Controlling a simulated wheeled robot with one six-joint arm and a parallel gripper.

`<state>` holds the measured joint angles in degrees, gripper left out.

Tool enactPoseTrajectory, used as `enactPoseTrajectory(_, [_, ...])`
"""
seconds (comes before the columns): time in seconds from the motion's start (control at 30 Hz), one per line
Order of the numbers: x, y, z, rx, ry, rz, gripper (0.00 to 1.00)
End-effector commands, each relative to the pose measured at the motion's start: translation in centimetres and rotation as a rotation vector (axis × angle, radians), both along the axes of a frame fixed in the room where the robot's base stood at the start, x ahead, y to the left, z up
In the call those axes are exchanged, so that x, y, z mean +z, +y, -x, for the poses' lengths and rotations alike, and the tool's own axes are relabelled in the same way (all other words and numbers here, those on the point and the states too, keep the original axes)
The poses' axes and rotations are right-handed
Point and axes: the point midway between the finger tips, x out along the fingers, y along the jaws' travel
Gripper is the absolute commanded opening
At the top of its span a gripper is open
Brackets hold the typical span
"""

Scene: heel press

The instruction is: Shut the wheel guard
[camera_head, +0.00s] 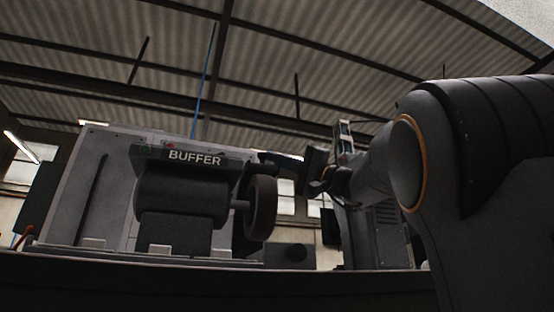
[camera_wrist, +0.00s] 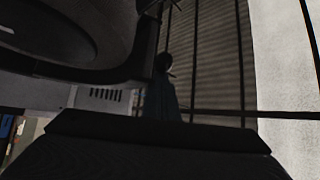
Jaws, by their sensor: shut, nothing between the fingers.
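The buffer (camera_head: 183,200) is a dark machine with a "BUFFER" label on top, in the head view. Its dark wheel (camera_head: 262,208) sits on a shaft at its right side. Dark parts around the wheel blend together, so I cannot tell the guard's outline or position for certain. My gripper (camera_head: 315,172) is right of the wheel and a little above its centre, apart from it in the picture. It is shut and empty. In the wrist view my gripper (camera_wrist: 160,145) fills the bottom, and a large dark rounded part (camera_wrist: 60,30) is at the upper left.
A grey panel (camera_head: 105,185) stands behind the buffer. A grey vented cabinet (camera_head: 372,238) stands behind my arm on the right. A small dark box (camera_head: 290,254) is low, right of the wheel. The dark bench edge (camera_head: 200,280) runs across the front.

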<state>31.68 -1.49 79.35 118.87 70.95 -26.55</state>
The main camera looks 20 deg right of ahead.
Motion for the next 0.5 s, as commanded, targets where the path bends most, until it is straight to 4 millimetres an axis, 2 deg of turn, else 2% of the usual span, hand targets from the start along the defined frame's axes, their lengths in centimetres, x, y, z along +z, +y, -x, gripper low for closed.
enactPoseTrajectory(0.13, [0.5, -0.1, -0.2, 0.006, -0.001, 0.004, 0.0])
enactPoseTrajectory(0.4, [2.5, -2.2, -1.8, 0.004, 0.0, 0.0, 0.0])
enactPoseTrajectory(0.5, [1.6, -3.0, -0.7, 0.003, 0.0, 0.0, 0.0])
